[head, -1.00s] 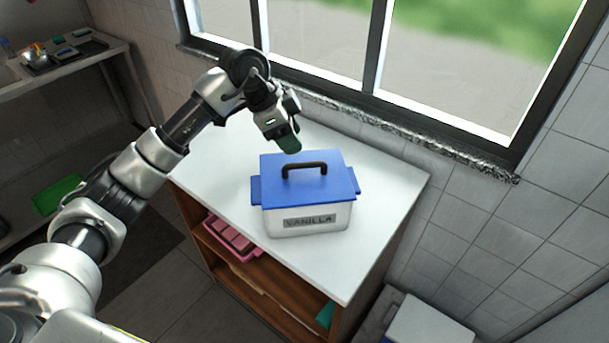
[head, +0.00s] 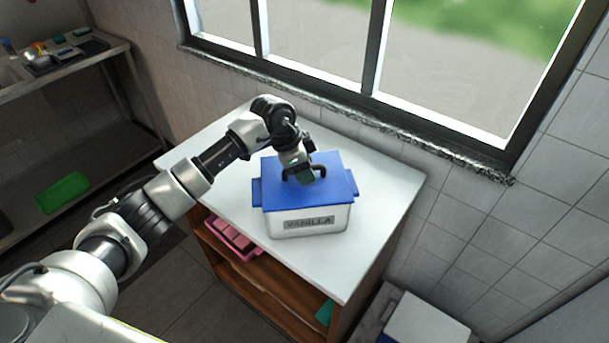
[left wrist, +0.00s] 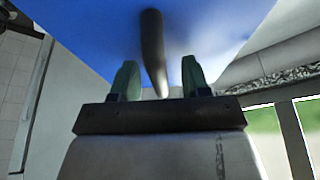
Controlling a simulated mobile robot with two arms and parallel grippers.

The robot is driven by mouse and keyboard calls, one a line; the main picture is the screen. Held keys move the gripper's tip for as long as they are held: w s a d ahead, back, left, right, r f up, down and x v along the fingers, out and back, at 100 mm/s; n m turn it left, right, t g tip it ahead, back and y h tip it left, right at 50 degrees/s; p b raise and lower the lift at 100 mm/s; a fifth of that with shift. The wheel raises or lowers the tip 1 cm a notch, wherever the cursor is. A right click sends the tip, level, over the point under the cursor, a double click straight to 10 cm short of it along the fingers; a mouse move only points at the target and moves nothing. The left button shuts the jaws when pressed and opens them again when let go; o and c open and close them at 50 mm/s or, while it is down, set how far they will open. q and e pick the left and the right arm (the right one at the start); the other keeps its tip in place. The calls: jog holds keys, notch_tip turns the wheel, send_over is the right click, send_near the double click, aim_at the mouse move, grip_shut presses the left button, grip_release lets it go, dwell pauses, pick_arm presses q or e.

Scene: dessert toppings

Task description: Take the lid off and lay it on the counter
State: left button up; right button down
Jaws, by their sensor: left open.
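A white box labelled VANILLA (head: 283,227) stands on the white counter (head: 385,180). Its blue lid (head: 335,187) is on top, with a dark arched handle (head: 319,168). My left gripper (head: 305,176) is over the lid at the handle and hides part of it. In the left wrist view the open left gripper (left wrist: 161,80) has its two green fingers on either side of the dark handle (left wrist: 153,50), with gaps showing on both sides. The blue lid (left wrist: 90,25) fills the background there. My right gripper is not in view.
The counter is bare around the box. A window with a stone sill (head: 420,150) runs along the back. Pink items (head: 232,235) sit on the shelf below. A metal table (head: 75,65) with several small items stands at the far left.

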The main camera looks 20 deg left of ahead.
pick_arm(q)
grip_shut()
dwell(0.4)
